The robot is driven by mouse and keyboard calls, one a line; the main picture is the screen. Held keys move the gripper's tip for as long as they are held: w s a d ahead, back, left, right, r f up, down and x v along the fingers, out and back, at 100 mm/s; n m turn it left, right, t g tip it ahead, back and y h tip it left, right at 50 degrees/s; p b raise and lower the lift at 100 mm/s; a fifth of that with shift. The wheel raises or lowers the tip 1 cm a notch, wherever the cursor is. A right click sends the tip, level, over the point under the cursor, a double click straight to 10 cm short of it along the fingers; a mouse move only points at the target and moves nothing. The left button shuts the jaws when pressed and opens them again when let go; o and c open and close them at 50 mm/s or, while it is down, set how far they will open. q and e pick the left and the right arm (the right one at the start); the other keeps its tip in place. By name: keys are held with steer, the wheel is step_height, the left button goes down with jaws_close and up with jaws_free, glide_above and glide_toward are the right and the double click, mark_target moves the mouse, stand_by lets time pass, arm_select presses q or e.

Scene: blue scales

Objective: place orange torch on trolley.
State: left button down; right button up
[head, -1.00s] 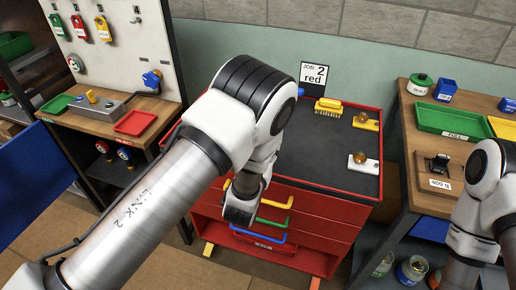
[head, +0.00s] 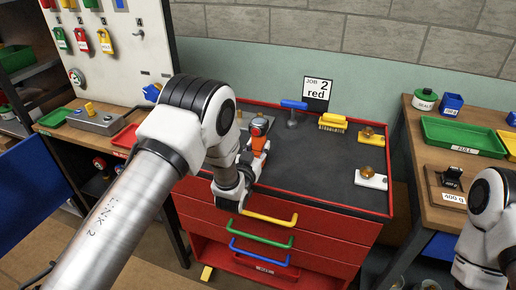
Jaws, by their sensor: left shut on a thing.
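The red trolley (head: 385,208) stands in the middle, with a dark top, red rim and coloured drawer handles. The orange torch (head: 260,142) is over the left part of the trolley top, roughly upright, with a grey and orange head. My left gripper (head: 251,160) is shut on the torch; the wrist partly hides the fingers and the torch's lower end. I cannot tell whether the torch touches the top. My right arm shows at the right edge, but its gripper is out of view.
On the trolley top are a blue-handled tool (head: 293,108), a yellow brush (head: 332,122), a yellow piece (head: 372,136) and a white piece (head: 370,179) with round knobs. A "JOB 2 red" sign (head: 317,92) stands behind. The top's middle is clear. A right bench holds a green tray (head: 462,137).

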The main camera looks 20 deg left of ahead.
arm_select(q)
steer(key=c, duration=0.7)
jaws_free()
steer(key=shift+f, duration=0.2)
steer(key=shift+r, duration=0.3)
steer(key=s+b, duration=0.2)
steer(key=s, duration=1)
steer(key=s+a+f+g, duration=0.2)
steer(key=s+f+g, duration=0.3)
steer(key=s+f, duration=0.45)
steer(key=s+a+f+g, duration=0.2)
steer(key=s+f+g, duration=0.35)
steer(key=f, duration=0.65)
steer(key=s+f+g, duration=0.2)
steer(key=s+g, duration=0.2)
steer(key=s, duration=0.5)
steer(key=s+f+g, duration=0.3)
steer(key=s+g, duration=0.1)
steer(key=s, duration=0.5)
steer(key=shift+s+a+f+n, duration=0.25)
steer(key=shift+s+f+n, duration=0.05)
steer(key=shift+s+f, duration=0.1)
